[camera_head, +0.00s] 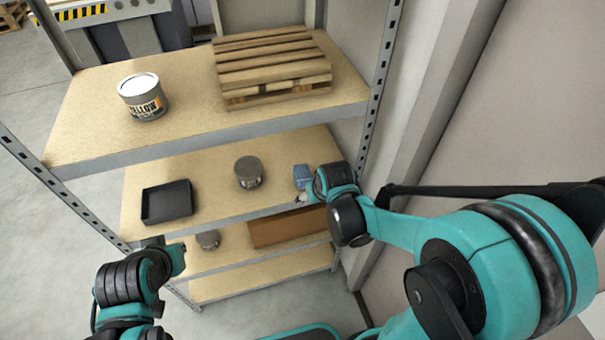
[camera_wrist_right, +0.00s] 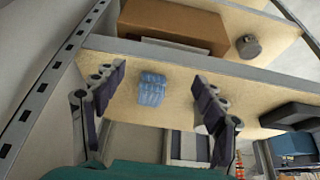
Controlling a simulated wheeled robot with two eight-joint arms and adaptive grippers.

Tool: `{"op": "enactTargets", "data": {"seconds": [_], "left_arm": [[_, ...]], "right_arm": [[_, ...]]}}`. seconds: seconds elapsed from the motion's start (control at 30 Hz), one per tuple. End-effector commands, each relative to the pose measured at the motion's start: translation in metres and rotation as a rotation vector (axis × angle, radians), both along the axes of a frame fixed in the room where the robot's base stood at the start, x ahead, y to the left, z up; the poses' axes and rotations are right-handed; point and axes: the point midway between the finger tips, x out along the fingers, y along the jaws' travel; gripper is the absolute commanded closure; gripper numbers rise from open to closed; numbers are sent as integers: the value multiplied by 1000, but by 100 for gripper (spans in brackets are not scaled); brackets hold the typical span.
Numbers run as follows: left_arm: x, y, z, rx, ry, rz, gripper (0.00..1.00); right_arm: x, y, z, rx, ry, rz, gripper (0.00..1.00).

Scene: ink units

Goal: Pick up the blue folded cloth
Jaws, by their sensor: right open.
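The blue folded cloth (camera_head: 302,172) lies on the middle shelf (camera_head: 212,192), near its right end. In the right wrist view the cloth (camera_wrist_right: 152,89) shows a pale pattern and lies between the two spread fingers. My right gripper (camera_wrist_right: 160,77) is open and empty, one finger to each side of the cloth in the picture. I cannot see it touch the cloth. In the head view the right wrist hides most of this gripper. My left arm (camera_head: 125,285) is at lower left in front of the shelves. Its fingers cannot be made out.
A grey can (camera_head: 249,172) and a black tray (camera_head: 167,202) stand left of the cloth. A brown box (camera_head: 285,228) and a small can (camera_head: 208,239) are on the shelf below. The top shelf holds a pallet (camera_head: 271,68) and a paint can (camera_head: 144,98). A metal upright (camera_head: 379,80) stands at right.

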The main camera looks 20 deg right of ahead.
Motion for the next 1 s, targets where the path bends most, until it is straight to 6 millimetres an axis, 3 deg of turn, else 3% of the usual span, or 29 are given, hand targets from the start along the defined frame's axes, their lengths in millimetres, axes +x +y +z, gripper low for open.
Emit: {"op": "enactTargets", "data": {"seconds": [0.13,0.3,0.43,0.7,1.0], "left_arm": [[0,0,7,0,0,0,100],[0,0,8,0,0,0,100],[0,0,6,0,0,0,100],[0,0,1,0,0,0,100],[0,0,0,0,0,0,100]], "right_arm": [[15,0,-29,0,31,1,28],[20,0,-46,0,49,2,28],[35,1,-49,0,51,2,28],[84,1,-48,0,50,2,28],[104,1,-48,0,50,2,28]]}}
